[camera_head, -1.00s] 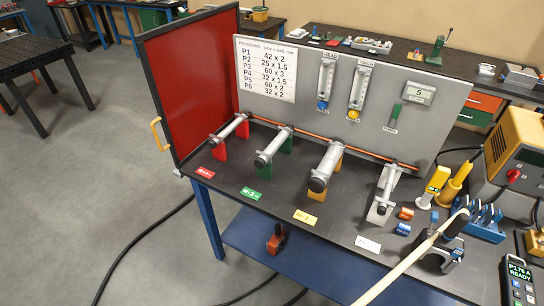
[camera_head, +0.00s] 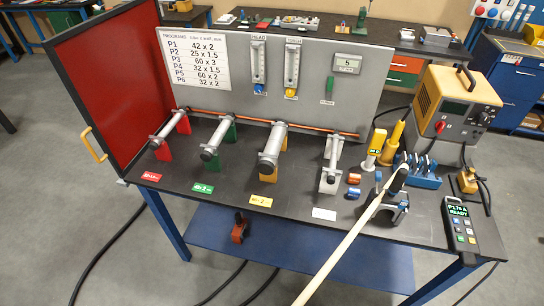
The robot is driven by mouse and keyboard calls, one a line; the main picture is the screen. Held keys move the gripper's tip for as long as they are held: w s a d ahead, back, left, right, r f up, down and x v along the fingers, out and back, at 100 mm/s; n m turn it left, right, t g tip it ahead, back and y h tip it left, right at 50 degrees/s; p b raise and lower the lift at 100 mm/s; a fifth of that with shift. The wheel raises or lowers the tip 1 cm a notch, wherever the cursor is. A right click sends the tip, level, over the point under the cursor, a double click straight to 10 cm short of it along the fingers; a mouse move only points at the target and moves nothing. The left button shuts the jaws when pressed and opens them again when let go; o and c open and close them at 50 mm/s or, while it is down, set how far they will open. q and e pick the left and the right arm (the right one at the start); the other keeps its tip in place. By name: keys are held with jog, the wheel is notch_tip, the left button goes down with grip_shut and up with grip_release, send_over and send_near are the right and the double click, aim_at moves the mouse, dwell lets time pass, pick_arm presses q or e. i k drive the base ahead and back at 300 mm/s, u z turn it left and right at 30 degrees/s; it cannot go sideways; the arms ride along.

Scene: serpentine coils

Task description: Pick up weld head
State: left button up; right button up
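Neither of my grippers is in view.
Several tubes on coloured supports, one a tube on a grey stand (camera_head: 331,168), stand left of it. Yellow cylinders (camera_head: 392,143), a blue rack (camera_head: 417,170), a yellow power unit (camera_head: 455,105) and a pendant (camera_head: 459,222) stand close by. A red panel (camera_head: 105,82) closes the left end.

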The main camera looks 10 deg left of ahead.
aim_at(393, 195)
jog(key=z, duration=0.1)
jog(key=i, duration=0.25)
jog(key=z, duration=0.65)
